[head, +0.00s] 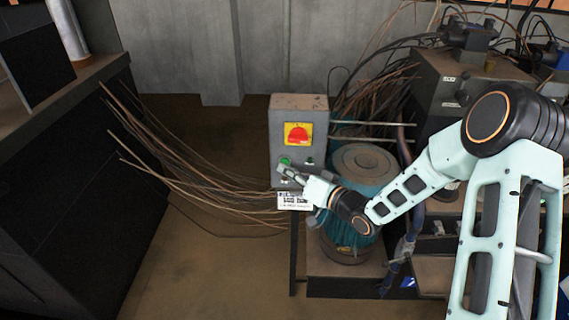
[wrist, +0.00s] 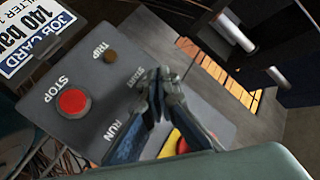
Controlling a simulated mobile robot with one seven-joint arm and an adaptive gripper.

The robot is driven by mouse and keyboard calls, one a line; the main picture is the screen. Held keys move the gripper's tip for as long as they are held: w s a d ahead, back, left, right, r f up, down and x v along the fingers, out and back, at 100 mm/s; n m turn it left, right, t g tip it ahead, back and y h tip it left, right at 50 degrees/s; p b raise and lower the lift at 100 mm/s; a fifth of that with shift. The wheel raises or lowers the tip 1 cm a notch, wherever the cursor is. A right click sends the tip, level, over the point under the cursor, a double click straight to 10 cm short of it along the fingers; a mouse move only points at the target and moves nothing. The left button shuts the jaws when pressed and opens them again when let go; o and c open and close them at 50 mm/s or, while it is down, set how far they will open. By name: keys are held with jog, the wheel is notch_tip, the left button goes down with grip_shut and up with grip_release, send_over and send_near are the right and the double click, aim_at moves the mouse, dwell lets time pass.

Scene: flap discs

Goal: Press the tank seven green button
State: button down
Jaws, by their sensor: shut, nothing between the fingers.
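A grey control box (head: 283,117) stands upright in the middle of the head view. A green button (head: 285,161) shows on its lower left face. My gripper (head: 286,170) is shut and empty, with its tips right at the green button; whether they touch it I cannot tell. In the wrist view my gripper (wrist: 158,82) points at the panel (wrist: 105,75) beside the word START, and its fingers hide the green button there. A red STOP button (wrist: 72,102) and a small brown TRIP lamp (wrist: 110,57) are clear of the fingers. No tank seven label is legible.
A yellow plate with a red knob (head: 298,134) sits above the green button. A white job card (head: 294,201) hangs under the box. Loose cables (head: 190,178) sweep in from the left; a teal drum (head: 345,230) stands close behind my gripper.

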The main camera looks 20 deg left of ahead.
jog(key=shift+w+r, duration=0.1)
jog(key=shift+w, duration=0.3)
dwell(0.4)
jog(key=shift+s+d, duration=0.15)
jog(key=shift+s, duration=0.75)
jog(key=s, duration=0.2)
jog(key=s+d, duration=0.1)
jog(key=s, duration=0.2)
jog(key=shift+d+b, duration=0.1)
jog(key=shift+b, duration=0.2)
jog(key=shift+w, duration=0.15)
dwell(0.4)
